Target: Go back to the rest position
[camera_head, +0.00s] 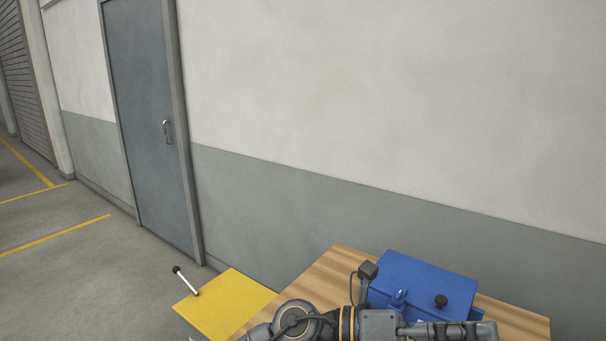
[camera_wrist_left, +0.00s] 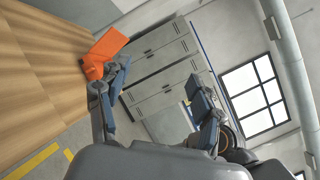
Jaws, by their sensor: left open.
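My left gripper (camera_head: 455,331) is at the bottom of the head view, in front of a blue box (camera_head: 420,280) with a black knob on it. In the left wrist view my left gripper (camera_wrist_left: 158,88) has its two fingers spread wide, with nothing held between them. An orange object (camera_wrist_left: 104,48) shows beyond the left-hand finger, by the edge of a wooden surface; I cannot tell what it is. My right gripper is in neither view.
The blue box stands on a wooden table (camera_head: 328,283). To its left is a yellow panel (camera_head: 235,302) with a dark-tipped light rod (camera_head: 187,281) at its far left edge. A wall and a grey door (camera_head: 150,120) stand behind. Floor at left is clear.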

